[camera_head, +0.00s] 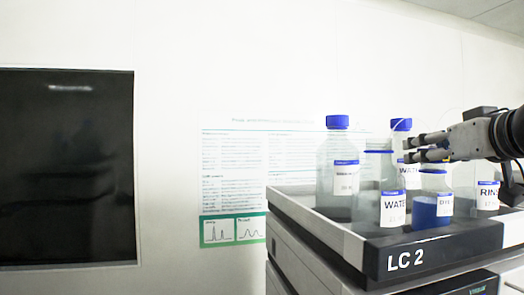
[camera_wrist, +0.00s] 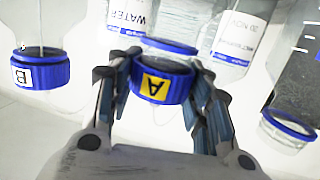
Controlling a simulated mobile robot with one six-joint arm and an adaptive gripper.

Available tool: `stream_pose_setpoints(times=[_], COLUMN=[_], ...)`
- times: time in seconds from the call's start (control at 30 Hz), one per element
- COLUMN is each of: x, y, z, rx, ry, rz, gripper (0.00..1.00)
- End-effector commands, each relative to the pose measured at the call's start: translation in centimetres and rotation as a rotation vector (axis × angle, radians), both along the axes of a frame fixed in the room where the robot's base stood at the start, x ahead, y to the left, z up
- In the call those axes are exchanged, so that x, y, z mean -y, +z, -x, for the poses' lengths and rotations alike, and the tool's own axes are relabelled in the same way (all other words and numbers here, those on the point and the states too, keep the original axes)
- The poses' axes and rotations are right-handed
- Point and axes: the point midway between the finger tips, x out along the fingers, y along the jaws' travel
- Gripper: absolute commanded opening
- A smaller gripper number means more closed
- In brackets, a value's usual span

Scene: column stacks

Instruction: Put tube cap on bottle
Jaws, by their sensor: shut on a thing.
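In the wrist view, a blue cap with a yellow label A (camera_wrist: 160,86) sits between the two fingers of my gripper (camera_wrist: 158,72), which is shut on it. In the head view, my gripper (camera_head: 407,151) reaches in from the right above the bottles; I cannot make out the held cap there. An open-necked WATER bottle (camera_head: 380,190) stands at the front of the tray, left of the fingertips. A bottle of blue liquid (camera_head: 430,212) stands below my gripper. In the wrist view, clear glass shows right behind the cap; I cannot tell whether they touch.
A blue-capped bottle (camera_head: 338,180) stands at back left, another blue cap (camera_head: 401,124) behind my gripper, and a RINSE bottle (camera_head: 487,197) at right. The wrist view shows a cap labelled B (camera_wrist: 40,72) at left and an open neck (camera_wrist: 288,128) at right. The tray rim (camera_head: 335,237) surrounds them.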

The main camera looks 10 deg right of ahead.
Motion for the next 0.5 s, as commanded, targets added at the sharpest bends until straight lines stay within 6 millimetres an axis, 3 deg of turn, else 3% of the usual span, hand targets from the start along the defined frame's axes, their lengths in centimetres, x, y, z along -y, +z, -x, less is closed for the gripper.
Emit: stream_pose_setpoints(times=[0.5], x=[0.00], y=[-0.45], z=[0.00], rx=[0.000], ry=[0.000], rz=[0.000], gripper=[0.27])
